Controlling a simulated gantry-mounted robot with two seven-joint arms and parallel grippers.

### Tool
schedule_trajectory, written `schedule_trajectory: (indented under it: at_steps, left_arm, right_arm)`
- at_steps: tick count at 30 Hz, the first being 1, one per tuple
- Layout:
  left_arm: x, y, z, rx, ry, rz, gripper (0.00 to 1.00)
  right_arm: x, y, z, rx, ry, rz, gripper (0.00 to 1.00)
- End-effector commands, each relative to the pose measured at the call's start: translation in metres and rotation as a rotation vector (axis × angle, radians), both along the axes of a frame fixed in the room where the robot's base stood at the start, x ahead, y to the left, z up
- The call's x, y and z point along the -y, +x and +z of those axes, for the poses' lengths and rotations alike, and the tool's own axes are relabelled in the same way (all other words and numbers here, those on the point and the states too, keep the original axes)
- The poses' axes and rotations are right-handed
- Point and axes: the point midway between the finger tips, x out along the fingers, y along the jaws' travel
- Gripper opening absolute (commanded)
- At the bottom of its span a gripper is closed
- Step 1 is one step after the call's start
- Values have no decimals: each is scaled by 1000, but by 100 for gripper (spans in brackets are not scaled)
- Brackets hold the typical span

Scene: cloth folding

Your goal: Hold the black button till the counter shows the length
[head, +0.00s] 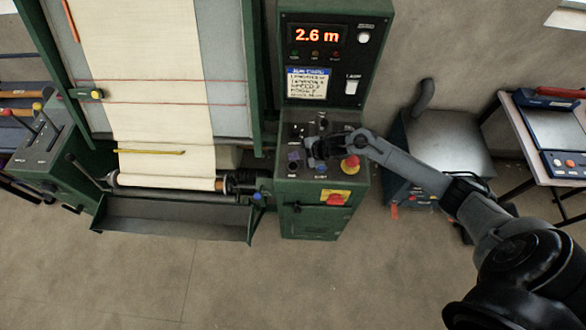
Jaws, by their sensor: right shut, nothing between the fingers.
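The counter (317,36) at the top of the green control cabinet shows 2.6 m in red digits. My right gripper (313,158) is shut and empty. It is over the cabinet's sloped button panel (287,140), left of the red mushroom button (350,165). The gripper covers part of the panel, and I cannot tell whether it touches the black button beneath it. A card with a blue header and several lines of writing (307,84) is fixed below the counter; its text is too small to read. My left gripper is not in view.
Cream cloth (150,60) hangs down the green frame to a roll (170,182) above a metal trough (170,220). A lever box (45,150) stands at left. A grey-topped cabinet (445,140) and a table with devices (560,130) are at right. The front floor is clear.

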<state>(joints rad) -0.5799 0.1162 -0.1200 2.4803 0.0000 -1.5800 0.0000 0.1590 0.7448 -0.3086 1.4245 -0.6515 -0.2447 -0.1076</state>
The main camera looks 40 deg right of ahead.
Motion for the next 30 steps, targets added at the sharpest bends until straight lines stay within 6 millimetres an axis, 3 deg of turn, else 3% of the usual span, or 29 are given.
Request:
schedule_trajectory:
  at_steps: [1,9,30]
  left_arm:
    - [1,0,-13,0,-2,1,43]
    - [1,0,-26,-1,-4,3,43]
    - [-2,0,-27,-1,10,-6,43]
  right_arm:
    - [0,0,-13,0,1,-1,0]
    - [0,0,-32,1,1,-1,0]
    - [0,0,-33,1,1,-1,0]
